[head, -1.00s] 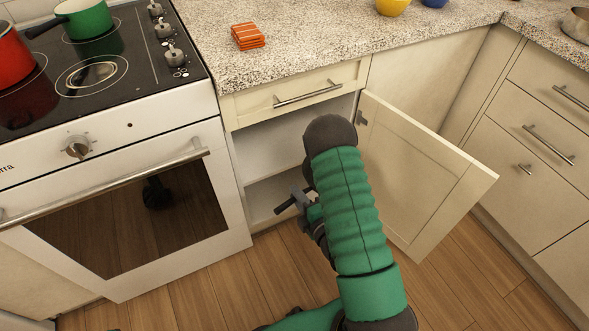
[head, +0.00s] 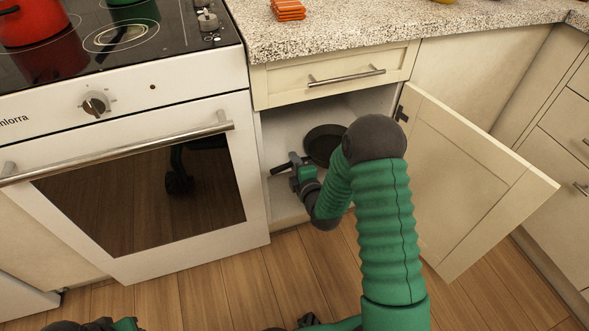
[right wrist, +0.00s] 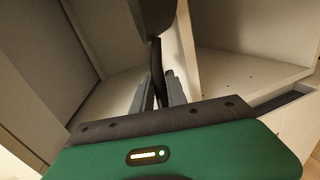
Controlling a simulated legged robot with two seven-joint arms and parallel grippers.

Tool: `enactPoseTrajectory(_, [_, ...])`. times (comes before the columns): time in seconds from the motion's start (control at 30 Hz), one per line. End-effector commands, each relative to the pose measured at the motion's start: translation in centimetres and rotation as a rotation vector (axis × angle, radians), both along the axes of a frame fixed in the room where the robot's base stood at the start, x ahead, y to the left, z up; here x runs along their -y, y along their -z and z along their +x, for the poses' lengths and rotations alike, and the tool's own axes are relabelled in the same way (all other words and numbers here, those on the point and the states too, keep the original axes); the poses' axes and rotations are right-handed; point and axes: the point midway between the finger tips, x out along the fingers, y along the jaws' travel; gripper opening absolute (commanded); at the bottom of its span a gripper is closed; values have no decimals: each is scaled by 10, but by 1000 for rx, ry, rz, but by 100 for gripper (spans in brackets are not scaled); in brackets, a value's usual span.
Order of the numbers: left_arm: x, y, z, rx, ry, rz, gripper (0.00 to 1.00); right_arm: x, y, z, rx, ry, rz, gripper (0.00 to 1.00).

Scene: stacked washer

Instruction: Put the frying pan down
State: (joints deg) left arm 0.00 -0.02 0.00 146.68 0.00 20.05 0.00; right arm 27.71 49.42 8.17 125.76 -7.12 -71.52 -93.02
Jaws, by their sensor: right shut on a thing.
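The dark frying pan (head: 322,146) is inside the open lower cabinet (head: 282,128), partly hidden behind my right arm. My right gripper (head: 288,166) is at the cabinet's opening, at the pan's near left side, shut on the pan's handle. In the right wrist view the black handle (right wrist: 157,72) stands between the two grey fingers, and part of the pan (right wrist: 154,16) shows beyond it. I cannot tell whether the pan touches the shelf. Green and dark parts of mine show at the bottom left edge of the head view; the left gripper's fingers cannot be made out.
The cabinet door (head: 470,185) stands open to the right of my arm. The white oven (head: 140,190) is close on the left, with a red pot (head: 30,22) on its hob. A drawer (head: 335,75) and the granite counter (head: 380,28) are above the opening.

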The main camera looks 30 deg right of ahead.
Motion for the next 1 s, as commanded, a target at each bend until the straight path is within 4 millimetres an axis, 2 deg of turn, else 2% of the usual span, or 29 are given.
enactPoseTrajectory(0.03, [0, 12, 0, -1, 0, 0, 36, 0, 11, 1, 7, -1, -3, 0])
enactPoseTrajectory(0.37, [0, 11, 0, 0, 0, 0, 36, -1, 12, 1, 7, -3, -4, 0])
enactPoseTrajectory(0.4, [0, 10, 0, 0, 0, 0, 36, -1, 12, 0, 4, -2, -2, 22])
enactPoseTrajectory(0.53, [0, 10, 0, 0, 0, 0, 36, -1, 11, 0, 4, -2, -2, 39])
enactPoseTrajectory(0.87, [0, 6, 0, 0, 0, 0, 36, 0, 7, 0, 5, -1, -2, 40])
enactPoseTrajectory(1.0, [0, -6, 0, 0, 0, 0, 36, -5, 1, -18, 0, -2, -1, 40])
